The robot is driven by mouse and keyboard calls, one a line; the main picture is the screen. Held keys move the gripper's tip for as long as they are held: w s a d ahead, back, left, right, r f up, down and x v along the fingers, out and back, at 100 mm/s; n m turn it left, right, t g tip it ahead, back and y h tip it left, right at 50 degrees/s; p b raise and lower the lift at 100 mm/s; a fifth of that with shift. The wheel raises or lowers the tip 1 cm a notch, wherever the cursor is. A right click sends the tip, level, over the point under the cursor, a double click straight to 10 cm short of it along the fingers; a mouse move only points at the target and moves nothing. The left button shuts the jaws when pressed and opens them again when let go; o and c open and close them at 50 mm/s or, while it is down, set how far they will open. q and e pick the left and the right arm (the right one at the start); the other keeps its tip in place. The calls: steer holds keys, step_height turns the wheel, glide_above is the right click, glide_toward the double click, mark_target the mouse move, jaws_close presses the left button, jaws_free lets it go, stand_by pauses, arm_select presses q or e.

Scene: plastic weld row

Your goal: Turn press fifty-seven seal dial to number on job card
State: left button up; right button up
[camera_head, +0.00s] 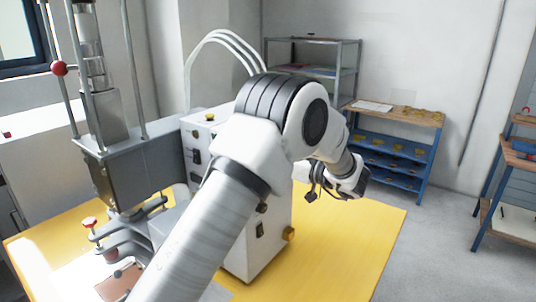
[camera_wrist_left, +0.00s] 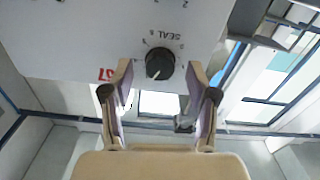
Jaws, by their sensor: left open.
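The seal dial (camera_wrist_left: 160,63) is a round black knob on a pale panel (camera_wrist_left: 70,35), with the word SEAL and small numbers around it, appearing inverted. Its light pointer mark faces toward the bottom of the wrist view. A red number, partly covered, is printed near the panel edge. My left gripper (camera_wrist_left: 161,72) is open, with its fingertips on either side of the dial; I cannot tell if they touch it. No job card is readable. My right gripper is out of view.
The cabinet stands on a yellow table (camera_head: 350,245), beside a grey press column (camera_head: 125,165). A blue-framed bench (camera_head: 392,150) with bins stands behind, and a grey shelf rack (camera_head: 315,60) is at the back. The table's right side is clear.

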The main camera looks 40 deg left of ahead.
arm_select(q)
steer(key=w+d, duration=0.1)
steer(key=d, duration=0.9)
steer(key=shift+d, duration=0.3)
steer(key=shift+w, duration=0.15)
